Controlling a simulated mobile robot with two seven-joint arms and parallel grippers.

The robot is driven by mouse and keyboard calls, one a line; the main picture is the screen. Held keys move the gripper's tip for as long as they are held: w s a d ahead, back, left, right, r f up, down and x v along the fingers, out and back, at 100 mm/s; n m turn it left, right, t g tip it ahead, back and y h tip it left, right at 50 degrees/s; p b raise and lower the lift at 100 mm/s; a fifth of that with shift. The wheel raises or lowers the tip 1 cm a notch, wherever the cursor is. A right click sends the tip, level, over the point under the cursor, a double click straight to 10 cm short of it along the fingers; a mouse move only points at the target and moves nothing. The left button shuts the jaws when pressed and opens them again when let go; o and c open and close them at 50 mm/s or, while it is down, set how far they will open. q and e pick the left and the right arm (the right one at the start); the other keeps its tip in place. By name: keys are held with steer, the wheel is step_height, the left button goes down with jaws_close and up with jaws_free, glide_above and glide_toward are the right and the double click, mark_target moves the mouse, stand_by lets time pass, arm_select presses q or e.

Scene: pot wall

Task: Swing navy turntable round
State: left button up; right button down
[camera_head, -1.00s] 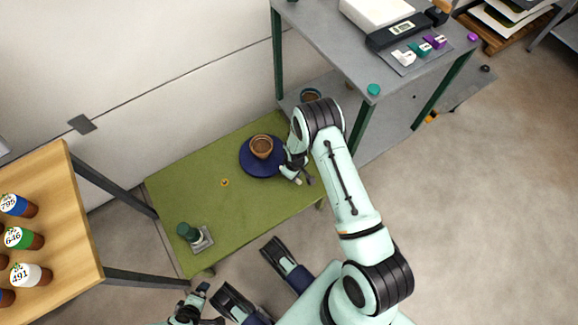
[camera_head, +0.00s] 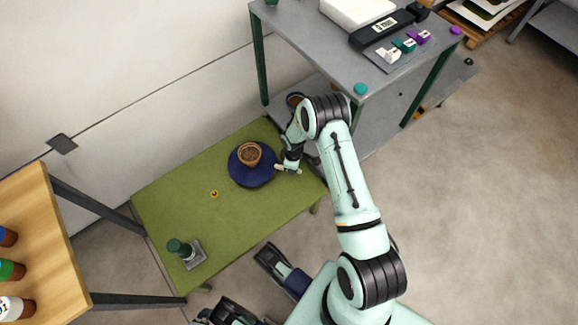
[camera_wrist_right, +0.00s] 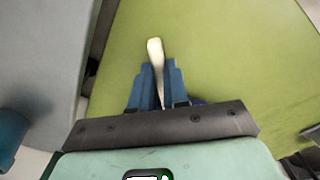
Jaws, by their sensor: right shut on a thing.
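The navy turntable (camera_head: 238,174) is a round disc on the low green table (camera_head: 170,215), near its back right. A brown pot (camera_head: 249,153) stands on it. My right gripper (camera_head: 288,166) is at the disc's right edge, shut on a pale cream stick-like handle (camera_head: 281,168). In the right wrist view the handle (camera_wrist_right: 155,52) stands out between the blue fingers of the gripper (camera_wrist_right: 160,75), with green tabletop beyond. Whether the handle is joined to the turntable is hidden.
A dark green object on a grey base (camera_head: 190,252) stands at the front of the green table. A grey shelf unit (camera_head: 300,25) is close at the right. A wooden table with several bottles (camera_head: 40,230) is at the left. The front middle of the green table is clear.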

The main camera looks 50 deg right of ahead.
arm_select(q)
steer(key=shift+s, duration=0.1)
arm_select(e)
steer(key=shift+w+d, duration=0.15)
steer(key=shift+d, duration=0.1)
stand_by(0.3)
steer(key=c, duration=1.1)
jaws_free()
steer(key=shift+r, duration=0.1)
step_height(320, 180, up, 6)
steer(key=shift+r+p, duration=0.1)
steer(key=shift+p, duration=0.85)
arm_select(q)
steer(key=shift+h, duration=0.3)
steer(key=r, duration=0.1)
steer(key=d+r+p, duration=0.1)
steer(key=r, duration=0.1)
steer(key=d+r, duration=0.1)
steer(key=r, duration=0.1)
steer(key=shift+s+d+p, duration=0.1)
steer(key=shift+s+p, duration=0.05)
steer(key=shift+p, duration=0.25)
arm_select(e)
step_height(320, 180, up, 7)
